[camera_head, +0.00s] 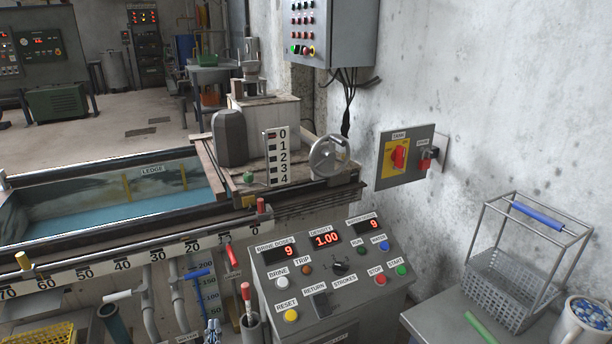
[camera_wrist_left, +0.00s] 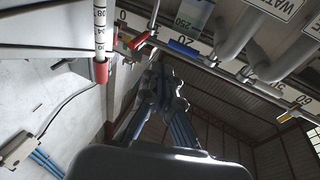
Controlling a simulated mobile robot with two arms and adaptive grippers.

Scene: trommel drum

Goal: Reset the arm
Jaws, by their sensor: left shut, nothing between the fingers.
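The tips of my left gripper (camera_head: 213,332) just show at the bottom edge of the head view. They are below the scaled rail, near the hanging pipes and left of the control desk. In the left wrist view my left gripper (camera_wrist_left: 165,80) points up past the dark wrist housing. Its fingers are together with nothing between them. The rest of the left arm is hidden in the head view. My right gripper is not in view.
The control desk (camera_head: 330,265) stands right of my left gripper. A red-tipped rod (camera_head: 247,300) stands beside the gripper. The rail (camera_head: 100,272) with coloured handles runs above it, before the water tank. A wire basket (camera_head: 520,265) and mug stand at right.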

